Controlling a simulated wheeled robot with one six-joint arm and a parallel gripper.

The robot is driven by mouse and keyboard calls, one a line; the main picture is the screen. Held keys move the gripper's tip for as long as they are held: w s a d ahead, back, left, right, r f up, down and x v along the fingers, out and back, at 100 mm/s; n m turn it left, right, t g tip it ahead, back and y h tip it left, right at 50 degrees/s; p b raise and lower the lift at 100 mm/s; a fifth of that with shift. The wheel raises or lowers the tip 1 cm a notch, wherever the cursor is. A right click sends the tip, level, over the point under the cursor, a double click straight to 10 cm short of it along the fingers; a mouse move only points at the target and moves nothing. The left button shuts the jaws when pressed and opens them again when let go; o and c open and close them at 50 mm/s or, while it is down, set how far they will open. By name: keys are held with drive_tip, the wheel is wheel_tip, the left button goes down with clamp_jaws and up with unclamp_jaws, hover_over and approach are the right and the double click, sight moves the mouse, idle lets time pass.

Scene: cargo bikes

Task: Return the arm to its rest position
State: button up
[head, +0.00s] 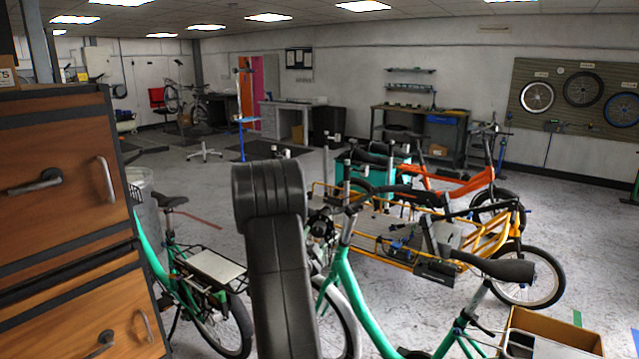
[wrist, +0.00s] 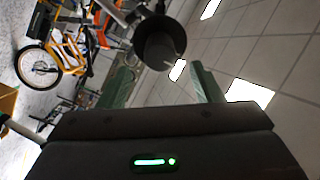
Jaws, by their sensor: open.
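My arm (head: 272,250) rises in the middle of the head view as a dark, jointed link, bent at its top. My gripper does not show in the head view. In the wrist view, my gripper (wrist: 160,66) has its two greenish fingers wide apart, with nothing held between them. A dark round thing (wrist: 160,44) shows beyond the fingertips; I cannot tell what it is. The wrist view is tilted, with ceiling lights at the right and bikes at the left.
A green bike (head: 375,325) stands close at the right of my arm, and another green bike (head: 205,285) at its left. A yellow cargo bike (head: 510,240) stands behind. A wooden drawer cabinet (head: 70,225) fills the left edge. A cardboard box (head: 555,330) is at lower right.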

drive_tip(key=v, duration=0.3)
drive_tip(key=shift+s+b, duration=0.1)
drive_tip(key=shift+b, duration=0.25)
drive_tip(key=shift+r, duration=0.1)
